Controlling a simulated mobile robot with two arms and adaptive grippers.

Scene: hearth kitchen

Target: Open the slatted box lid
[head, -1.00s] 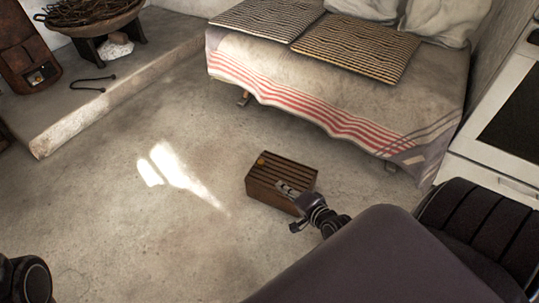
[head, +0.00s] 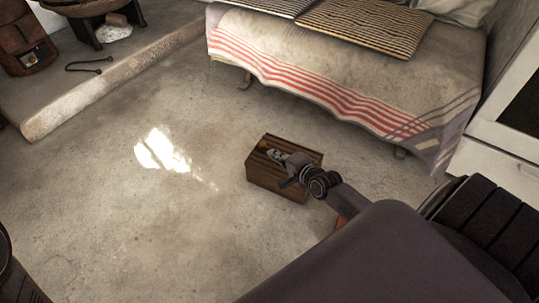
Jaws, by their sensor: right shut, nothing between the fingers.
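The brown wooden slatted box (head: 275,182) sits on the floor near the middle of the head view. Its slatted lid (head: 305,154) lies flat and looks closed. My right gripper (head: 273,154) reaches in from the lower right, over the top of the lid. Its fingers are shut with nothing between them. They cover part of the slats and hide the small orange knob; I cannot tell whether they touch the lid. My left gripper is not in view; only a dark part of mine shows at the lower left edge.
A bed with a red-striped blanket (head: 330,95) stands behind the box. A raised ledge (head: 120,85) with a black hooked rod (head: 90,66) is at the upper left. A white cabinet (head: 500,160) is at the right. The floor left of the box is clear.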

